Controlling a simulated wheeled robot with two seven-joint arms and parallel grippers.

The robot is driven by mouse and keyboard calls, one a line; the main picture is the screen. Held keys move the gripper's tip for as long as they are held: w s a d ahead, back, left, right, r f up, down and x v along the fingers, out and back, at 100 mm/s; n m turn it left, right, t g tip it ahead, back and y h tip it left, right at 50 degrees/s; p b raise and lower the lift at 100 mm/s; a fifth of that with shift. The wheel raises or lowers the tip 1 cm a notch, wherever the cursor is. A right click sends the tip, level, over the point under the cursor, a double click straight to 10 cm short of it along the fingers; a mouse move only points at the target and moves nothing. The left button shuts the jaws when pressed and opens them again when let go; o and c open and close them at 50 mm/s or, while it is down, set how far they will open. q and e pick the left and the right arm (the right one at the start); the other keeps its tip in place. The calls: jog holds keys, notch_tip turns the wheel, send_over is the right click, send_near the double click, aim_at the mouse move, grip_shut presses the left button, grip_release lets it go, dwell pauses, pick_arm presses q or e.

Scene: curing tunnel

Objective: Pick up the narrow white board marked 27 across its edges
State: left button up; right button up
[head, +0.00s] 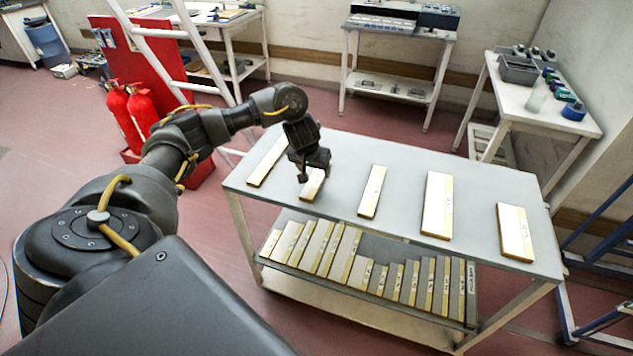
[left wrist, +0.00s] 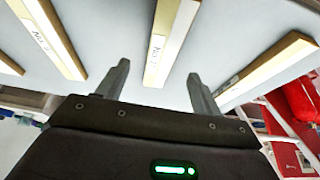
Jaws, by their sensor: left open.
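Several white boards with yellowish edges lie apart on the grey table top (head: 405,172). My left gripper (head: 303,174) is open above the short, narrow board (head: 313,188), second from the left in the head view. In the left wrist view this board (left wrist: 172,38) shows between the fingers of my left gripper (left wrist: 158,72), which straddle its width. Its label starts with "No" and a 2; I cannot read the rest surely. The gripper hides its far end in the head view. Contact is not clear. My right gripper is not in view.
On the table are a long board (head: 268,160) to the left, and a narrow board (head: 372,192), a wide board (head: 437,205) and another (head: 514,232) to the right. The lower shelf holds a row of boards (head: 325,245). Red fire extinguishers (head: 140,110) stand beyond my left arm.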

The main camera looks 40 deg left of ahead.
aim_at(316, 178)
pick_arm(q)
jog(key=shift+w+a+f, duration=0.1)
jog(key=shift+w+f, duration=0.05)
jog(key=shift+f, duration=0.15)
jog(key=b+x, duration=0.2)
jog(key=x, duration=0.2)
jog(key=shift+w+a+f, duration=0.1)
jog(key=shift+a+f, duration=0.05)
jog(key=shift+f, duration=0.15)
jog(key=shift+w+f, duration=0.1)
jog(key=shift+f, duration=0.15)
jog(key=c, duration=1)
jog(key=shift+c, duration=0.4)
jog(key=shift+r, duration=0.2)
